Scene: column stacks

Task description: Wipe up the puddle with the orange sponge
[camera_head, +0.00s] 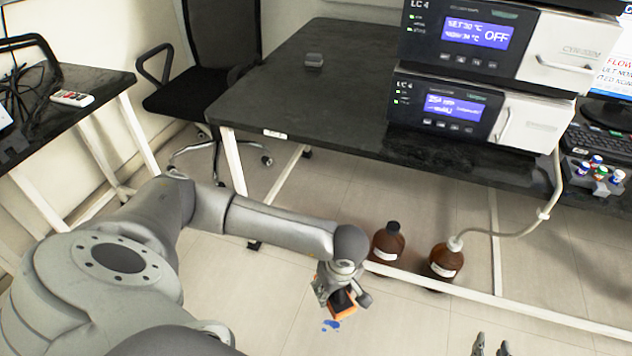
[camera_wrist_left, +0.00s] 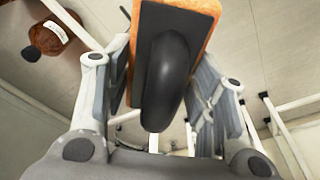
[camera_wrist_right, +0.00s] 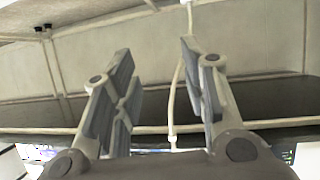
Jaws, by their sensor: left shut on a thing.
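The orange sponge (camera_head: 344,310) has a dark backing with a rounded dark handle. My left gripper (camera_head: 339,285) is shut on this handle and holds the sponge low over the floor. In the left wrist view the sponge (camera_wrist_left: 205,45) and its handle sit between the fingers. The small blue puddle (camera_head: 331,325) lies on the floor tiles just below the sponge in the head view. Whether sponge and floor touch, I cannot tell. My right gripper (camera_head: 490,345) is at the bottom edge of the head view, and its fingers stand apart and empty in the right wrist view (camera_wrist_right: 157,68).
Two brown bottles (camera_head: 388,243) (camera_head: 446,262) stand on the floor beside the white frame bar of the dark bench (camera_head: 320,95). A tube runs from the right bottle upward. Stacked instruments (camera_head: 490,110) stand on the bench. A black chair (camera_head: 200,90) is behind left. Floor around the puddle is clear.

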